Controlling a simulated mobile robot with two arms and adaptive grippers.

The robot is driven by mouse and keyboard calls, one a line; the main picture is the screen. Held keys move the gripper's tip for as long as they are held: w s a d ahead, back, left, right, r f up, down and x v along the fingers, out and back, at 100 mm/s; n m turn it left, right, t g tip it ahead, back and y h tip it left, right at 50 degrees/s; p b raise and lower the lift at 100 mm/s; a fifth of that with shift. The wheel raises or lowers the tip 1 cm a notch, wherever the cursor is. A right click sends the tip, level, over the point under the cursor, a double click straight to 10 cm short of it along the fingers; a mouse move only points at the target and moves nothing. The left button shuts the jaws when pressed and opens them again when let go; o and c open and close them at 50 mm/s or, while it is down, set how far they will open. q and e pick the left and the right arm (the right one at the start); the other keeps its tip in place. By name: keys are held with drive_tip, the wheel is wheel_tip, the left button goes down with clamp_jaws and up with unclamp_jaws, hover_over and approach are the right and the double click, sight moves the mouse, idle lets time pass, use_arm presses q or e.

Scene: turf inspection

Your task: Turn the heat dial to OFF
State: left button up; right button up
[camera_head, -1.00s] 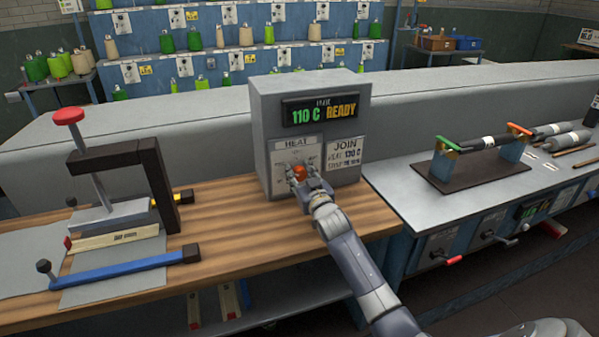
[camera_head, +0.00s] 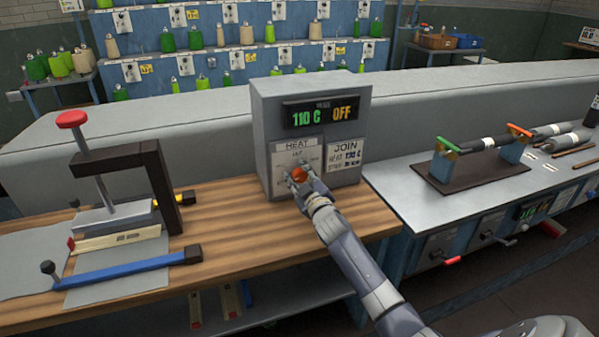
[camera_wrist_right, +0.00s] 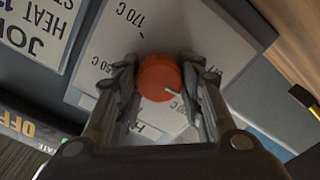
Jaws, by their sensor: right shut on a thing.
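The orange heat dial (camera_head: 299,174) sits on the white HEAT plate (camera_head: 291,158) on the front of a grey control box (camera_head: 266,115). The box's display (camera_head: 321,112) reads "110 C" in green and "OFF" in orange. My right gripper (camera_head: 300,178) is at the dial, with a finger on each side of it. In the right wrist view the orange dial (camera_wrist_right: 160,78) is between the two dark fingers of my right gripper (camera_wrist_right: 158,85). A pale pointer mark shows on the dial's face. My left gripper is not in view.
A JOIN card (camera_head: 345,155) is right of the dial. A clamp press with a red knob (camera_head: 72,119) stands on the wooden bench (camera_head: 235,220) at left. A blue-handled bar (camera_head: 120,270) lies in front. A metal bench with a roller stand (camera_head: 470,175) is at right.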

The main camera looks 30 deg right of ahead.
drive_tip(key=n, duration=0.5)
drive_tip(key=shift+n, duration=0.3)
idle(0.4)
drive_tip(key=o, duration=1.1)
drive_tip(key=shift+s+a+f, duration=0.15)
drive_tip(key=shift+s, duration=0.5)
drive_tip(key=v, duration=1)
drive_tip(key=shift+s+a+r, duration=0.1)
drive_tip(key=shift+s+r, duration=0.1)
drive_tip(key=shift+s, duration=0.1)
